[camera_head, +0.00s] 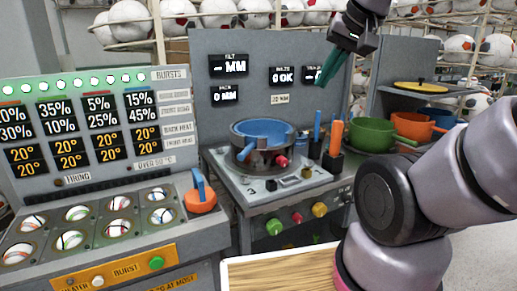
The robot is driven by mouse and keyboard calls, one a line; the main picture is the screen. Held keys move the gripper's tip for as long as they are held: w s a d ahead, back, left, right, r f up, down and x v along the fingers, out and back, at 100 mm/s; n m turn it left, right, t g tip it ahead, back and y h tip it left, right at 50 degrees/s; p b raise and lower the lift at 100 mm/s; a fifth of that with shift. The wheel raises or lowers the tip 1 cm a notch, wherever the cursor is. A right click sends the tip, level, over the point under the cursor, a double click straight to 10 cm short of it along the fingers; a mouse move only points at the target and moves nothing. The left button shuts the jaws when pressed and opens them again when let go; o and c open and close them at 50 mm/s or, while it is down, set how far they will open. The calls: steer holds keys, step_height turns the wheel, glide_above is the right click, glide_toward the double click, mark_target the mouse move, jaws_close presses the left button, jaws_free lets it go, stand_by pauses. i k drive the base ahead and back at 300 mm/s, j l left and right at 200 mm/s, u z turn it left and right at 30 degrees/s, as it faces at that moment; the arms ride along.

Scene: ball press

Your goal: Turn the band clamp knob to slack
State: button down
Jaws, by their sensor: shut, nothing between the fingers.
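The press (232,182) stands in the middle, with a round dark drum (250,150) on its top and blue inside. A small red knob (282,161) sticks out at the drum's front right; it looks like the band clamp knob, but its setting is too small to read. My gripper (325,74) is high at the upper right of the press, in front of its upright panel. Its dark green fingers point down and lie together, empty. It is well above the knob and apart from it.
A control panel (90,120) and a bench with several balls in round holes fill the left. An orange-handled tool (335,136) stands right of the drum. Green (371,132) and orange (411,126) bowls lie further right. A wooden board (280,275) is at the front.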

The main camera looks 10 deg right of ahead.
mark_target(283, 162)
steer(key=k+j+z, duration=0.2)
steer(key=j, duration=0.15)
steer(key=k+j+z, duration=0.1)
steer(key=j+z, duration=0.15)
steer(key=j, duration=0.15)
steer(key=k+j+z, duration=0.2)
steer(key=j, duration=0.15)
